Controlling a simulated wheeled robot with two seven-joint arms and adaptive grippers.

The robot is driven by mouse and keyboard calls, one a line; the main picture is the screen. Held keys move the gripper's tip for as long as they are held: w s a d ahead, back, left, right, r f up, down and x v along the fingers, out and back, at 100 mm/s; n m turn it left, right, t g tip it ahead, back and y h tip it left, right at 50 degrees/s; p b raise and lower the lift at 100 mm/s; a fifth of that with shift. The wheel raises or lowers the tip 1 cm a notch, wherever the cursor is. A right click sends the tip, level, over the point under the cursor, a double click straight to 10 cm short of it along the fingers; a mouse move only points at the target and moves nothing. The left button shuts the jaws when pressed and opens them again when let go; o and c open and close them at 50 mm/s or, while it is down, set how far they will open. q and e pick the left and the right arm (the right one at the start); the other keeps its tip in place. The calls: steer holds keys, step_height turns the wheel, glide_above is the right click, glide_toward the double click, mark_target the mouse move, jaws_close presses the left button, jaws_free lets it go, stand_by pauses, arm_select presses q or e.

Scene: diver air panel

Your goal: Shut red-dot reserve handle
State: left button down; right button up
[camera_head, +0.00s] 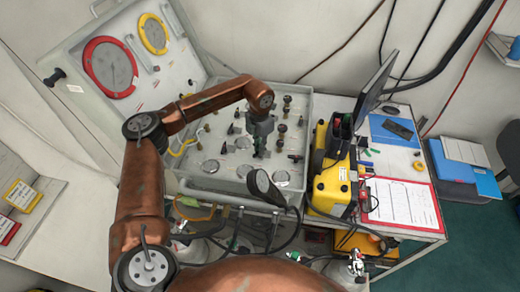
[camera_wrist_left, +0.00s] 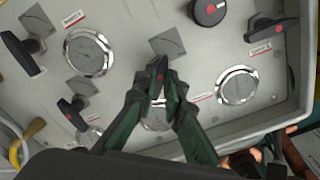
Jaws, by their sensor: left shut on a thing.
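My left gripper (camera_head: 260,147) reaches down from above to the open grey air panel (camera_head: 208,189) in the head view. In the left wrist view its two dark green fingers (camera_wrist_left: 158,88) are shut on a black handle (camera_wrist_left: 161,68) with a red dot. The handle points up the picture between the fingertips, in front of a grey square plate. Its lower part is hidden by the fingers, and I cannot tell whether it is open or shut. A round gauge (camera_wrist_left: 156,118) lies partly hidden below it. My right gripper is not in view.
A yellow case (camera_head: 333,185) and a monitor (camera_head: 374,88) stand right of the panel.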

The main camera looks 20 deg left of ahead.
arm_select(q)
steer(key=m+b, duration=0.1)
steer(key=m, duration=0.4)
steer(key=shift+w+a+m, duration=0.1)
steer(key=shift+m, duration=0.2)
steer(key=m, duration=0.3)
steer(key=shift+r+b, duration=0.1)
steer(key=shift+b, duration=0.3)
steer(key=shift+m, duration=0.7)
steer(key=c, duration=2)
jaws_free()
step_height(320, 180, up, 12)
